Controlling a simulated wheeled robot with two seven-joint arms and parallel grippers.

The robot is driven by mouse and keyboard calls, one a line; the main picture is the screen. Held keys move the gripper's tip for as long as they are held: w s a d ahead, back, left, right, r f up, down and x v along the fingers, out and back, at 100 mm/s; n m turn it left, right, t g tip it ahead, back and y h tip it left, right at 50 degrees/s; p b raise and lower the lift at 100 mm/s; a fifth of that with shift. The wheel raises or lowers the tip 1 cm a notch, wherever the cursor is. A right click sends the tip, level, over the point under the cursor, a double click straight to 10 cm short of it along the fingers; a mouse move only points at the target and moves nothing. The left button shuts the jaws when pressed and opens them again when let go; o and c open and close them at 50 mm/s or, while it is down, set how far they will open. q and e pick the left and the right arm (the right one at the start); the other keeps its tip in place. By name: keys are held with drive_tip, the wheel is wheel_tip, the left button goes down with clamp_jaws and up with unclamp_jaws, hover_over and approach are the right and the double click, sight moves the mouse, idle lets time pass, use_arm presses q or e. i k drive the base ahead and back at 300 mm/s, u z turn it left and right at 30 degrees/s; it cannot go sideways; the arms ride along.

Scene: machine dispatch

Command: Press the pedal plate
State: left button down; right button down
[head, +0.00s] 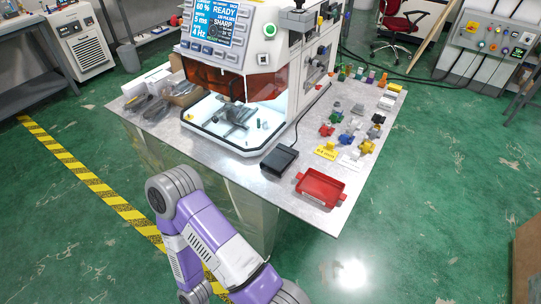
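The pedal is a black box with a dark plate (279,158) on its top. It lies on the front part of the metal table, just right of the machine's white tray. A black cable runs from it up along the machine's right side. Nothing touches the plate. Neither gripper shows in the head view. Only a purple and grey part of one of my arms is in view, in front of the table and below the pedal.
The white machine (245,40) with a lit screen stands behind the pedal. A red tray (321,187) lies right of the pedal at the table's front edge. Bare tabletop (262,183) lies in front of the pedal.

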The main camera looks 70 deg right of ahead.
sight(277, 160)
drive_tip(key=u, duration=0.1)
drive_tip(key=k, duration=0.8)
drive_tip(key=z, duration=1.2)
